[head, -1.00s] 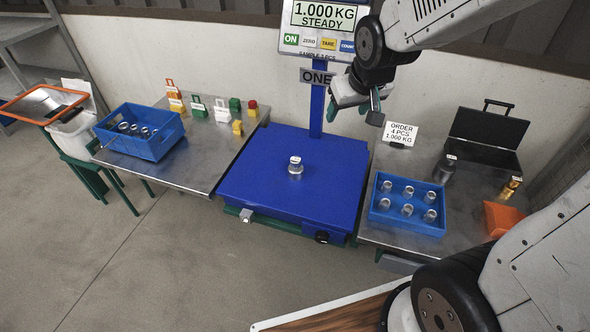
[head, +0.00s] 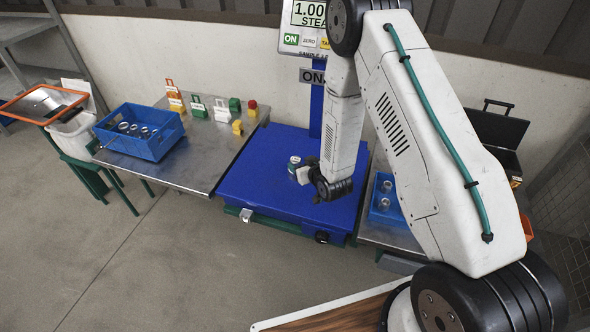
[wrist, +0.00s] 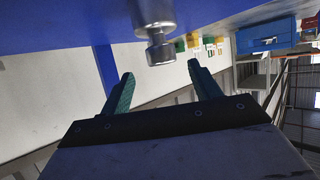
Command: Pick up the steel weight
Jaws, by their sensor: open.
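The steel weight (head: 294,160) stands upright on the blue platform of the scale (head: 262,172), partly covered by my gripper in the head view. In the wrist view the shiny weight (wrist: 156,38), with its knob and neck, shows ahead of the gap between my fingers. My gripper (wrist: 160,76) is open, with its two green fingers apart and nothing between them. In the head view my gripper (head: 301,170) is low over the platform, right beside the weight. Whether a finger touches the weight cannot be told.
A blue crate (head: 172,143) with metal parts stands on the left table, near several coloured blocks. The scale display (head: 311,14) is partly hidden by my arm. A blue tray (head: 377,212) and an open black case (head: 497,130) are on the right, partly covered.

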